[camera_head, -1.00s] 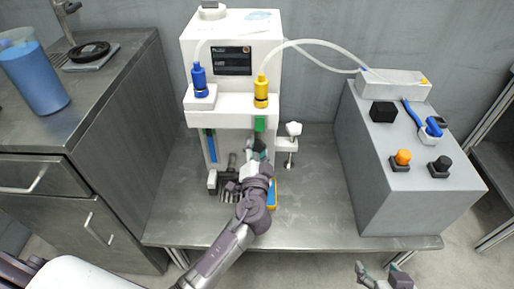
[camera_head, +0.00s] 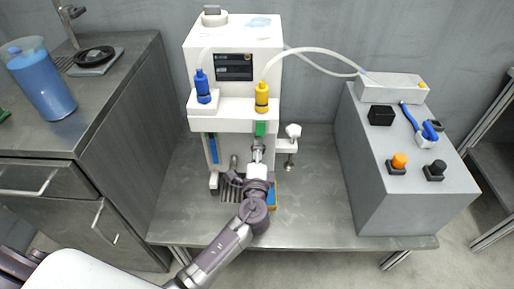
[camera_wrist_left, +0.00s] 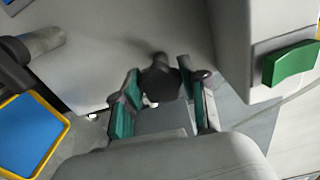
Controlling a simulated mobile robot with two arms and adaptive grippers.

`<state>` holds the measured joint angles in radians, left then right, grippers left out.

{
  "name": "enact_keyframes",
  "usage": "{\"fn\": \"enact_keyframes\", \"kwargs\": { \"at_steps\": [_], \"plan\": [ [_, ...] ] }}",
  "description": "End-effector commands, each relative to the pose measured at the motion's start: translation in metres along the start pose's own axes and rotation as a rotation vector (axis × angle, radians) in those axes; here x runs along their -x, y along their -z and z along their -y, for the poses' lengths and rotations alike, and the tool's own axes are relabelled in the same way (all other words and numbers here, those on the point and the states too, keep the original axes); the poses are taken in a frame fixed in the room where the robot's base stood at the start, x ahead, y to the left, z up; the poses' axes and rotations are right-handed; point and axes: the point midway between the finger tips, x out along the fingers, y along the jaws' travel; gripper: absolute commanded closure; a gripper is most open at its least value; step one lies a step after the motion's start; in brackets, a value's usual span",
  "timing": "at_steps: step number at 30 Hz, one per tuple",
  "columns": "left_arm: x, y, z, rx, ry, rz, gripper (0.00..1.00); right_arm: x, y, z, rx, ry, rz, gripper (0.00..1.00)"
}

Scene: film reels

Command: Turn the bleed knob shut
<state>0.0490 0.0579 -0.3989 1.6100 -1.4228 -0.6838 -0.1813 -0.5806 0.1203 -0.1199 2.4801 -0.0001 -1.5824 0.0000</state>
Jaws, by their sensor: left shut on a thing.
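The white machine (camera_head: 234,105) stands at the back of the metal table. My left gripper (camera_head: 258,152) reaches to its front, below the shelf with the yellow-capped bottle. In the left wrist view, the green-padded fingers of this gripper (camera_wrist_left: 158,90) are shut on a dark round knob (camera_wrist_left: 160,76), which sticks out from the pale machine face. I take it to be the bleed knob. In the head view my gripper hides it. My right gripper is out of view.
A blue tray with a yellow rim (camera_wrist_left: 66,127) lies near the gripper. A green tab (camera_wrist_left: 290,64) is at the right. A white knob on a bracket (camera_head: 293,131) sticks out right of the machine. A grey console (camera_head: 375,170) stands further right.

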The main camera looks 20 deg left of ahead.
Motion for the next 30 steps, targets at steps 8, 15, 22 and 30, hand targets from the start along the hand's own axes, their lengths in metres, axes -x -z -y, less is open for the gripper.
{"fn": "enact_keyframes", "kwargs": {
  "at_steps": [8, 15, 22, 30],
  "plan": [
    [0.0005, 0.0006, 0.0003, -0.104, -0.001, -0.002, 0.92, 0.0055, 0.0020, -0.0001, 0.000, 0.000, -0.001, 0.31],
    [0.0005, 0.0007, -0.0003, -0.130, -0.001, -0.002, 0.92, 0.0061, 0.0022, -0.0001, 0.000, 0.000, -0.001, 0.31],
    [0.0006, 0.0008, -0.0006, -0.131, -0.001, -0.002, 0.92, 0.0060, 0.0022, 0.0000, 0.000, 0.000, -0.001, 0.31],
    [0.0004, 0.0006, -0.0004, -0.130, -0.001, -0.002, 0.31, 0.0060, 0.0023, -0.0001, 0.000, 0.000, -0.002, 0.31]
  ]
}}
